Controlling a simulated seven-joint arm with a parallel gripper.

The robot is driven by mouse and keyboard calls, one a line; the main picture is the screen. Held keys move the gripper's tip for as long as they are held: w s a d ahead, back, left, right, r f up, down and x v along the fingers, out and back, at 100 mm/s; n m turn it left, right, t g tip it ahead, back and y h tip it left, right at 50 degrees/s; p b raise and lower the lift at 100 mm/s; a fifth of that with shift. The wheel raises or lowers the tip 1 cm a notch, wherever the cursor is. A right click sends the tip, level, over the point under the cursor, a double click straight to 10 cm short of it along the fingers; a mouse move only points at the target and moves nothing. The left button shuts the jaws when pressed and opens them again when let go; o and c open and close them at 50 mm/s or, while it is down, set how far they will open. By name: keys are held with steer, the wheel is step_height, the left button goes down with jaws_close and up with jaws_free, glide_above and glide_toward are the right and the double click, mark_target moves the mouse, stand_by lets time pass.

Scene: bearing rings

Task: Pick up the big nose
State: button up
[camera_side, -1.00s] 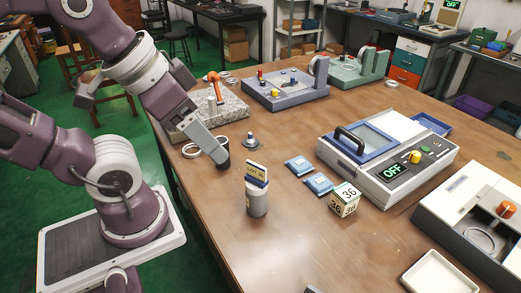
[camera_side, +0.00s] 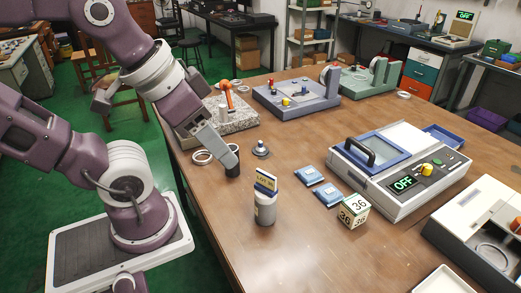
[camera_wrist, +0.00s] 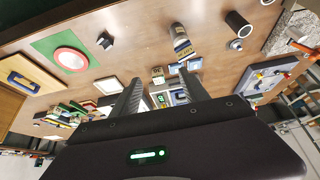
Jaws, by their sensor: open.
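No label marks anything as the big nose, and I cannot tell which thing it is. A dark upright cylinder (camera_side: 233,171) stands on the table, partly hidden by my gripper (camera_side: 229,158) in the side view. It also shows in the wrist view (camera_wrist: 238,24), to the right of my gripper (camera_wrist: 158,84). A small grey conical piece with a dark blue top (camera_side: 261,148) stands right of the cylinder. In the wrist view my two fingers are apart with nothing held between them; they point at the table.
Two blue packets (camera_side: 309,175), a numbered cube (camera_side: 353,210) and a heater-like machine (camera_side: 400,180) are to the right.

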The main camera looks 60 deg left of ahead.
mark_target(262, 146)
steer(key=w+a+f+m+g+y, duration=0.35)
steer(key=w+a+f, duration=0.25)
steer(key=w+a, duration=0.35)
steer(key=w+a+f+m+g+y, duration=0.25)
steer(key=w+a+f+m, duration=0.2)
steer(key=w+a, duration=0.5)
steer(key=w+a+f+m+y, duration=0.2)
steer(key=w+a+f+m, duration=0.1)
steer(key=f, duration=0.3)
steer(key=w+a+f+m+y, duration=0.3)
steer(key=a+f, duration=0.1)
steer(key=f, duration=0.3)
steer(key=w+a+f+m+y, duration=0.2)
steer(key=w+a+f+m, duration=0.1)
steer(key=f, duration=0.4)
steer(key=shift+w+a+f+m, duration=0.15)
steer(key=shift+w+a+m, duration=0.1)
steer(key=shift+m, duration=0.25)
steer(key=x, duration=0.7)
steer(key=shift+a+r, duration=0.15)
steer(key=shift+r, duration=0.1)
